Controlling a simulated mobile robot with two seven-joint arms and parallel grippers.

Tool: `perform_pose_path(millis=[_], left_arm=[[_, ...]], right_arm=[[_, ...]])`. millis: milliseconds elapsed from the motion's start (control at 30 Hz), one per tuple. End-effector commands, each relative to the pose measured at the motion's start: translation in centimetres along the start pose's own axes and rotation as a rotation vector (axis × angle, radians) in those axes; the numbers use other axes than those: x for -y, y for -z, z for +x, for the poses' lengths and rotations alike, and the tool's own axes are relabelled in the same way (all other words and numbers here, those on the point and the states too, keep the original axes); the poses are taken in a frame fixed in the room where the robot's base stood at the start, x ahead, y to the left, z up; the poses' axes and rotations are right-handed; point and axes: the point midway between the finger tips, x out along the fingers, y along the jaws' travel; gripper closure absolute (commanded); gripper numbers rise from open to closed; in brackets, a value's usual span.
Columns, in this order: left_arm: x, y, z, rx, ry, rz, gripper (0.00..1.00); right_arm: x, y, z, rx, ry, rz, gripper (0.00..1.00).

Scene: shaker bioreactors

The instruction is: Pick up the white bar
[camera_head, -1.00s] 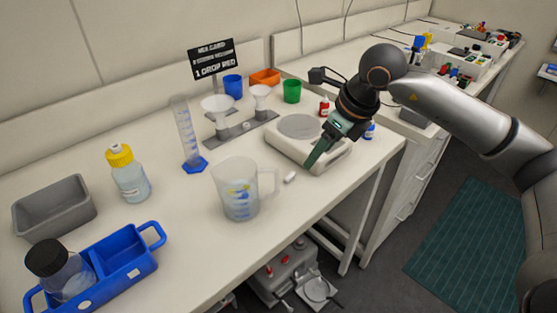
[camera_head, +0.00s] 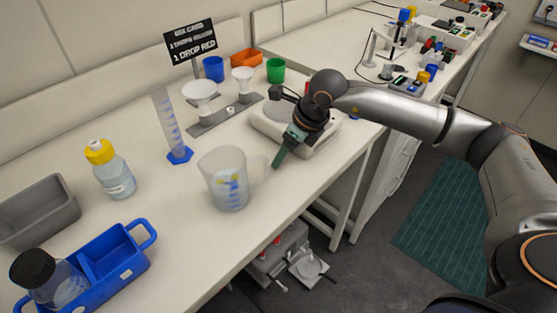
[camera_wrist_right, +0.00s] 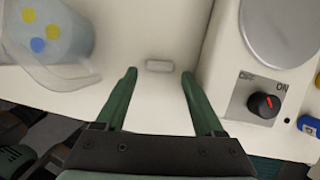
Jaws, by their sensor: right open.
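The small white bar (camera_wrist_right: 159,66) lies flat on the white bench top in the right wrist view. It sits just beyond and between the two fingertips of my right gripper (camera_wrist_right: 158,75), which is open and empty. In the head view my right gripper (camera_head: 277,164) points down at the bench between the clear beaker and the stirrer; the bar cannot be made out there. My left gripper is not in view.
A clear beaker (camera_head: 224,182) with a handle stands left of the gripper, its handle close by. The white stirrer (camera_head: 268,128) with a knob (camera_wrist_right: 263,105) is on the right. The bench's front edge is near. A blue carrier (camera_head: 104,262) stands front left.

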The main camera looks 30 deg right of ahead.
Motion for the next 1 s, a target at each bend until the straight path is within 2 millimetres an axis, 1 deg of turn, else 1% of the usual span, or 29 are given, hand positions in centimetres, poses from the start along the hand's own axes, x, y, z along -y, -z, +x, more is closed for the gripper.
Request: perform_pose_path(millis=[100, 200, 433, 467, 1000], left_arm=[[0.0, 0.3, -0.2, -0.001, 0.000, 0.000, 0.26], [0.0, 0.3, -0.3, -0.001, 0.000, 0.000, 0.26], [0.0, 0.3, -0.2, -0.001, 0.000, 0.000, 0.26], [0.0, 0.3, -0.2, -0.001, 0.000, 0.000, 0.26], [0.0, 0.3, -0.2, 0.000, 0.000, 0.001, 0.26]], right_arm=[[-0.1, 0.0, 1.7, -0.002, -0.002, 0.001, 0.30], [0.0, 0.0, 2.4, 0.000, -0.001, 0.000, 0.30], [0.0, 0.0, 2.6, 0.001, 0.000, 0.000, 0.30], [0.0, 0.0, 2.6, 0.001, 0.000, 0.000, 0.32], [0.0, 0.0, 2.6, 0.001, 0.000, 0.000, 0.93]])
